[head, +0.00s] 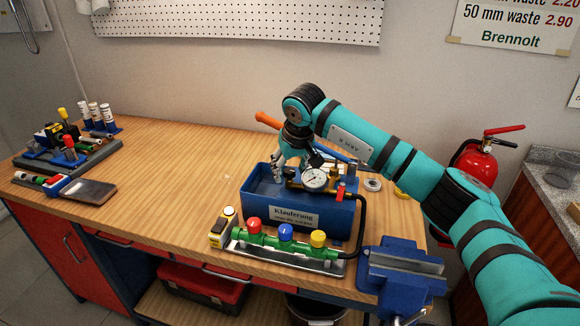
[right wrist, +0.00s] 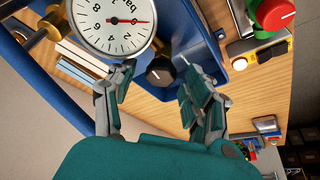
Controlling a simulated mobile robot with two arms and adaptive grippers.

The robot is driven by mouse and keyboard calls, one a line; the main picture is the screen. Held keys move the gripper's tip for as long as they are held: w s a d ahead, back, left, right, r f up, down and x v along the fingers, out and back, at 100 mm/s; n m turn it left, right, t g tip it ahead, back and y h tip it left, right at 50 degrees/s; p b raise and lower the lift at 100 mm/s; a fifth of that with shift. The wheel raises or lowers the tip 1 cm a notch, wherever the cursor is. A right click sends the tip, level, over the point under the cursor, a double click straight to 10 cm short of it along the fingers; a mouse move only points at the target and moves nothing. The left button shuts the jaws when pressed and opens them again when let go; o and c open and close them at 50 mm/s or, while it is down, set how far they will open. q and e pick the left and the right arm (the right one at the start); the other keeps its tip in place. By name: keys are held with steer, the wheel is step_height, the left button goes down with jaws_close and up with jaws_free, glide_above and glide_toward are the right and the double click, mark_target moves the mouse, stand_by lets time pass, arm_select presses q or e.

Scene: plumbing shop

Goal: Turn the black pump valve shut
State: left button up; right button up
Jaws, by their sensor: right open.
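The blue test pump (head: 258,210) stands on the bench, with a white dial gauge (head: 315,178) on its brass fitting. In the right wrist view the black valve knob (right wrist: 160,71) sits beside the gauge (right wrist: 112,22), with a pale mark on its face. My right gripper (head: 293,168) reaches down over the pump from the right. Its fingers are open, one to either side of the knob in the right wrist view (right wrist: 158,88); I see no clear contact. In the head view I cannot make out the knob clearly. My left gripper is out of view.
A blue vise (head: 402,268) is at the bench's right front. An orange handle (head: 267,121) rises behind.

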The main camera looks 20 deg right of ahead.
steer(key=shift+c, duration=1.3)
jaws_close()
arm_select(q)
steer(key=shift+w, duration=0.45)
